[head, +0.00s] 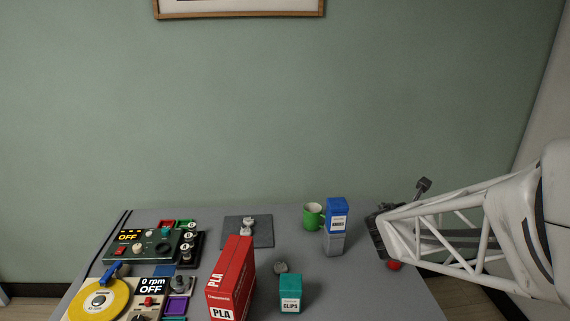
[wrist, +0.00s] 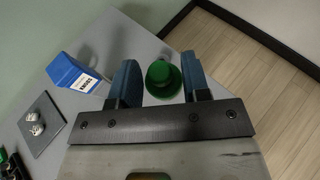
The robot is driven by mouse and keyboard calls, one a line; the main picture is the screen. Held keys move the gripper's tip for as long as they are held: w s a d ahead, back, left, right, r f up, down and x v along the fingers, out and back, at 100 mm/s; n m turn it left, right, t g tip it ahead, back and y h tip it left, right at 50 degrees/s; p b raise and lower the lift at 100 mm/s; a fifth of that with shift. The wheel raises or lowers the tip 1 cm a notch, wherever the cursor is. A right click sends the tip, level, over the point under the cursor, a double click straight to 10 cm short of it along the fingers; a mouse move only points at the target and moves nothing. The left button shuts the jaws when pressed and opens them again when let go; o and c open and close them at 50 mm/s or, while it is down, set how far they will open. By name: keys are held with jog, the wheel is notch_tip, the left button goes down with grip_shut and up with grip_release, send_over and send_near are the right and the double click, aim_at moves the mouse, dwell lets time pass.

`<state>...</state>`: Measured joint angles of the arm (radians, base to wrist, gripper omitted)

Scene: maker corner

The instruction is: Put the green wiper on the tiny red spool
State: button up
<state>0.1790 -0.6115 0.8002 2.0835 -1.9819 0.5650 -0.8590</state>
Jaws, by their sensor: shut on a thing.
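A green rounded piece (wrist: 160,76), which I take to be the green wiper, sits between the two fingers of my gripper (wrist: 159,64) in the wrist view. The fingers are shut on its sides. In the head view my gripper (head: 378,236) is at the right side of the table, and the green piece is hidden there. A small red round thing (head: 393,265), likely the tiny red spool, shows just below my gripper, partly covered by the arm. It does not show in the wrist view. I cannot tell whether the green piece touches it.
A teal clips box (head: 290,293), a red PLA box (head: 232,280) and a grey mat (head: 237,238) are further left. The table's right edge is close.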

notch_tip(320, 180, down, 18)
jog(key=s+d, duration=0.1)
jog(key=d, duration=0.1)
jog(key=shift+s+f+m+g, duration=0.2)
jog(key=shift+s+m+g, duration=0.05)
jog(key=shift+m+g, duration=0.05)
dwell(0.3)
send_over(395, 261)
jog(key=shift+w+d+f, duration=0.3)
jog(key=shift+w+f, duration=0.15)
jog(key=shift+f, duration=0.2)
dwell(0.4)
jog(key=shift+w+d, duration=0.15)
jog(key=shift+w, duration=0.25)
jog(key=shift+f, duration=1.8)
jog(key=shift+f, duration=0.1)
